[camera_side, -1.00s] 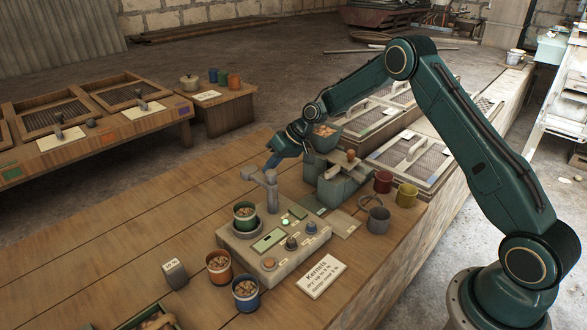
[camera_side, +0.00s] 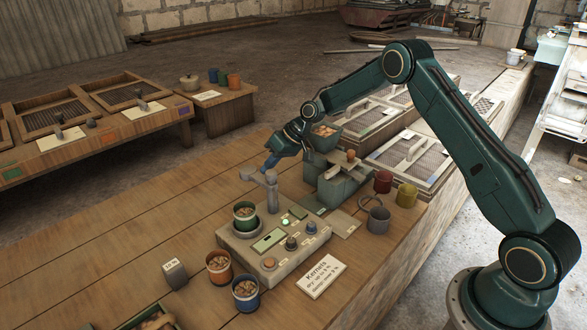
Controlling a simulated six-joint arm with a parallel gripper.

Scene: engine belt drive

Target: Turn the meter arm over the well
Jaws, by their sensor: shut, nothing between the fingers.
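The meter box (camera_side: 262,262) stands on the wooden bench, with a lit green button, a small display and several knobs on its top. A green cup of kernels (camera_side: 245,213) sits in the round well at its left. The grey meter arm (camera_side: 258,177) sits on a post at the box's back corner and points to the back left, away from the cup. My gripper (camera_side: 269,165) is shut and empty, just behind and above the meter arm. Whether it touches the meter arm cannot be told.

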